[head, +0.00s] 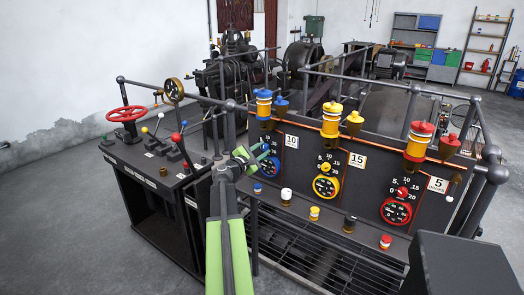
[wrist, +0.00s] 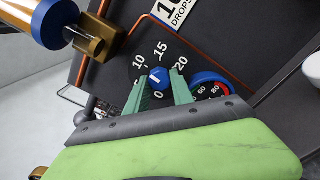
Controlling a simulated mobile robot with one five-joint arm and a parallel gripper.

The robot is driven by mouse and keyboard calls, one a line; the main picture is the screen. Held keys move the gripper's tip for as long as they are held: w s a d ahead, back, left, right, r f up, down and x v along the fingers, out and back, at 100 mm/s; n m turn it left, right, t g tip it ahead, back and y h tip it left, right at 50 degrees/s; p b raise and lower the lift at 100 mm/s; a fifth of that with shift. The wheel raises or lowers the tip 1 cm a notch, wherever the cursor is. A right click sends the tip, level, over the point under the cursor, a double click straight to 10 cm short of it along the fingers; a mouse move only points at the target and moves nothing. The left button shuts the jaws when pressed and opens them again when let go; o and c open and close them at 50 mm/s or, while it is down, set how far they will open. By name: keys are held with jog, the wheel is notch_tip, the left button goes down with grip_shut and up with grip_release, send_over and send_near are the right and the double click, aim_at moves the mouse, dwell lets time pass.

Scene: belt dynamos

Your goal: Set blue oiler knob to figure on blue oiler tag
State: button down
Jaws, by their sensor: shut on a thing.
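The blue oiler knob (wrist: 157,77) is a small round knob with a white mark; I cannot tell exactly which figure the mark points to. Figures 10, 15, 20 and 0 show around it; any figure behind the left finger is hidden. My gripper (wrist: 160,88) has its green fingers on either side of the knob, shut on it. In the head view my gripper (head: 258,152) reaches the panel from the left and partly covers the knob. The blue oiler tag (head: 291,141) reads 10; in the wrist view the tag (wrist: 180,9) is cut off at the top.
A blue-rimmed gauge (wrist: 211,84) sits just right of my fingers. The blue oiler's brass fitting (wrist: 96,40) is at upper left. Yellow (head: 326,168) and red (head: 402,192) knobs, with tags 15 and 5, are farther right. A handrail (head: 270,115) runs above the panel.

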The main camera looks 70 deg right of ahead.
jog(key=shift+n, duration=0.7)
jog(key=c, duration=1.1)
grip_release()
jog(key=shift+a, duration=0.1)
jog(key=v, duration=1.7)
jog(key=shift+a, duration=0.15)
